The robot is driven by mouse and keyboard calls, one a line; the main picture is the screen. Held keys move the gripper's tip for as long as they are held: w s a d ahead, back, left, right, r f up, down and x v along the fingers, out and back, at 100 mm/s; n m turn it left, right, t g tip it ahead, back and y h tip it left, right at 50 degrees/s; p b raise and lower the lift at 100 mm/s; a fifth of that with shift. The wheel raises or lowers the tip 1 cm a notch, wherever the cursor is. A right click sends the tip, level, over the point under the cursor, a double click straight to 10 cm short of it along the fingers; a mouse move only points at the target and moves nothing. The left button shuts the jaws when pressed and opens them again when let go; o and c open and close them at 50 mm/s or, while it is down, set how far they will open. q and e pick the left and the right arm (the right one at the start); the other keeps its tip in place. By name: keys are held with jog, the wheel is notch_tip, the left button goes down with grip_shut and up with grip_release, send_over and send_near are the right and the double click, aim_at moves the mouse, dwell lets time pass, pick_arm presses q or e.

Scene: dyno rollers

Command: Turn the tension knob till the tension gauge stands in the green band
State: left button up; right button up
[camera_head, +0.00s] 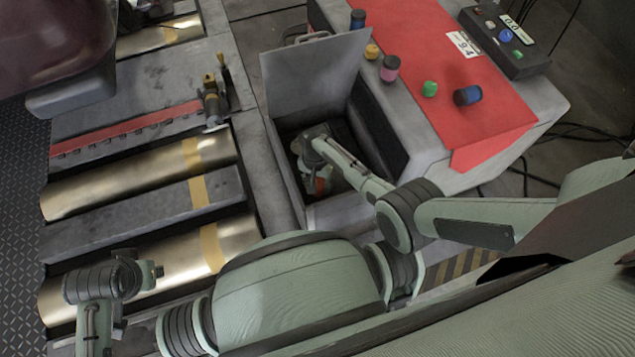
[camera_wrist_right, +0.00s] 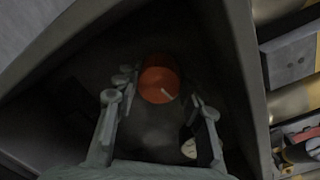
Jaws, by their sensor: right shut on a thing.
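The tension knob (camera_wrist_right: 158,84) is a round orange-red knob with a white pointer line, deep in a dark open box. It shows in the right wrist view, and a small red part of it (camera_head: 320,185) shows in the head view. My right gripper (camera_wrist_right: 160,92) reaches down into the box with its fingers on either side of the knob, shut on it. A pale round dial (camera_wrist_right: 189,148), likely the tension gauge, is partly hidden behind a finger; its needle and green band cannot be read.
The box's grey lid (camera_head: 315,75) stands open at the back. Box walls surround my right gripper closely. Metallic rollers (camera_head: 130,180) lie to the left.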

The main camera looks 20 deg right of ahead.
jog(key=o, duration=1.2)
jog(key=shift+c, duration=0.2)
notch_tip(320, 180, up, 12)
jog(key=shift+a, duration=0.1)
